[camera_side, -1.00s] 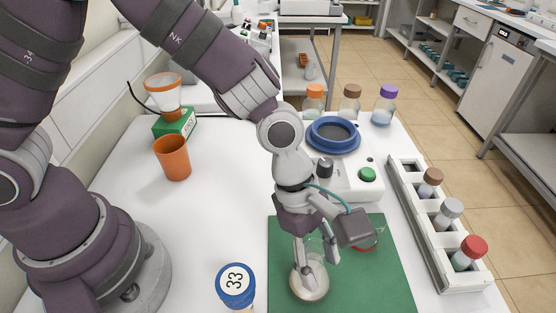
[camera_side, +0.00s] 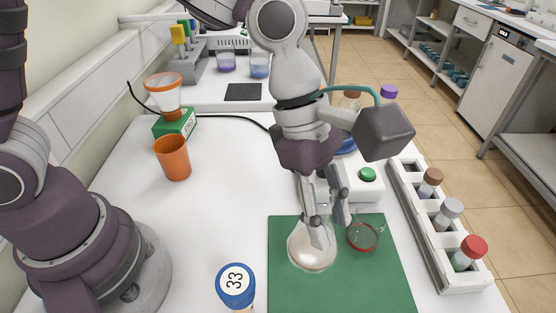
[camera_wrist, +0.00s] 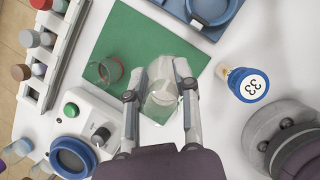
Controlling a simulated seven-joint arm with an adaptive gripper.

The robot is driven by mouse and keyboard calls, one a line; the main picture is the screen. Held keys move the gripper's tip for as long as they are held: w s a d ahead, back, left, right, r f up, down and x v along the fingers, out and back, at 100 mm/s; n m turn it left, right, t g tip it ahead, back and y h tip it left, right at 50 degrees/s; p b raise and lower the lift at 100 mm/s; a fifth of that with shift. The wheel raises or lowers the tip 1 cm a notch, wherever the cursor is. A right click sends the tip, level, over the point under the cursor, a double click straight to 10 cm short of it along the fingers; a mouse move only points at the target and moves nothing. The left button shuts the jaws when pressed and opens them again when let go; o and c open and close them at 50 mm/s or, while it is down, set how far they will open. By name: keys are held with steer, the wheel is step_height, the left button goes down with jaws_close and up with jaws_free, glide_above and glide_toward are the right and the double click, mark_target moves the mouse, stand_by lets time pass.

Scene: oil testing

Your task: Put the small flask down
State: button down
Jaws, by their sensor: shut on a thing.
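The small flask (camera_side: 312,256) is clear glass with a pale liquid in its wide base. My gripper (camera_side: 328,230) is shut on its upper part, and the fingers hide some of the neck. The flask hangs over the left part of the green mat (camera_side: 345,285) and looks raised above it; the exact gap is hard to tell. In the wrist view the flask (camera_wrist: 161,100) sits between the two fingers of my gripper (camera_wrist: 162,76), over the mat's edge.
A small glass vessel with a red ring (camera_side: 363,237) stands on the mat, right of the flask. A blue-capped bottle marked 33 (camera_side: 236,284) stands left of the mat. A white rack of capped vials (camera_side: 408,190) lies to the right. The mat's front is clear.

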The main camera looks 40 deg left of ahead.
steer(key=s+a+f+n+t+y, duration=0.15)
steer(key=a+n, duration=0.25)
steer(key=a, duration=0.8)
steer(key=a+f+n+t, duration=0.25)
steer(key=a+n, duration=0.25)
steer(key=a, duration=0.6)
steer(key=shift+g, duration=0.5)
steer(key=shift+w+a+f, duration=0.45)
steer(key=shift+w+f, duration=0.45)
steer(key=shift+w, duration=1.65)
steer(key=shift+w+a+f, duration=0.4)
steer(key=shift+w+f, duration=0.45)
steer(key=shift+w, duration=1.75)
steer(key=shift+w+a+f, duration=0.45)
steer(key=shift+w+f, duration=0.45)
steer(key=shift+w, duration=1.65)
steer(key=shift+f, duration=0.1)
steer(key=c, duration=0.8)
jaws_free()
steer(key=shift+c, duration=0.2)
